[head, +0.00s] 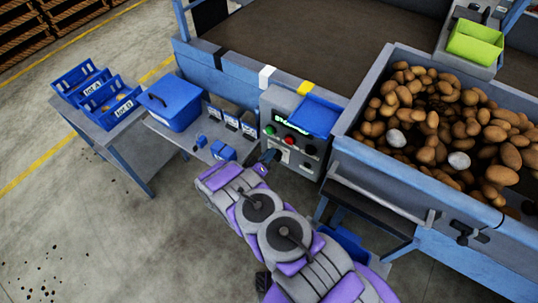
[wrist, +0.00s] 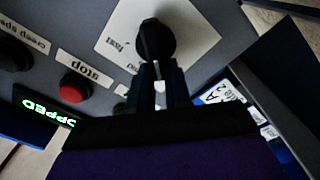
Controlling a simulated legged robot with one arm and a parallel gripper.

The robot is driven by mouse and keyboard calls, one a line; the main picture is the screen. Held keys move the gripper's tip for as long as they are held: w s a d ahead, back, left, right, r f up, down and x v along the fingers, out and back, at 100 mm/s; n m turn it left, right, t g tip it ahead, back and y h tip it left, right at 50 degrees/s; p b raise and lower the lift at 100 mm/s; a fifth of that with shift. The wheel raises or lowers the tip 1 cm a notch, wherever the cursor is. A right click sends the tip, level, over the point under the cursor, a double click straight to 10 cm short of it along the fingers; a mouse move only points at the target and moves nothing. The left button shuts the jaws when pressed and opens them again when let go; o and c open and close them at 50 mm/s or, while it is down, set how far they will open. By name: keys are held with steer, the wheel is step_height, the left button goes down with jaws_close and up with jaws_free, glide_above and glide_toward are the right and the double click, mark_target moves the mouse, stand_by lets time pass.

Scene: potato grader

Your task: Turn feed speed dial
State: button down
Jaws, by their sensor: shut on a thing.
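The feed speed dial (wrist: 155,40) is a black knob on a white plate in the wrist view. In the head view my gripper (head: 268,157) is at the front of the grey control panel (head: 279,103), and my arm hides the dial there.
A red stop button (wrist: 74,88) and a black creep speed knob (wrist: 12,55) sit beside the dial. The green display partly reads "OPPED". A potato-filled hopper (head: 345,125) stands right of the panel; a blue lidded box (head: 174,102) stands left.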

steer(key=shift+w+a, duration=0.1)
steer(key=shift+a, duration=0.15)
steer(key=c, duration=1.1)
jaws_free()
steer(key=shift+f, duration=0.1)
steer(key=shift+c, duration=0.2)
steer(key=shift+o, duration=0.4)
steer(key=p+v, duration=0.4)
steer(key=v, duration=1.3)
steer(key=shift+s+a+f, duration=0.1)
steer(key=shift+s, duration=0.15)
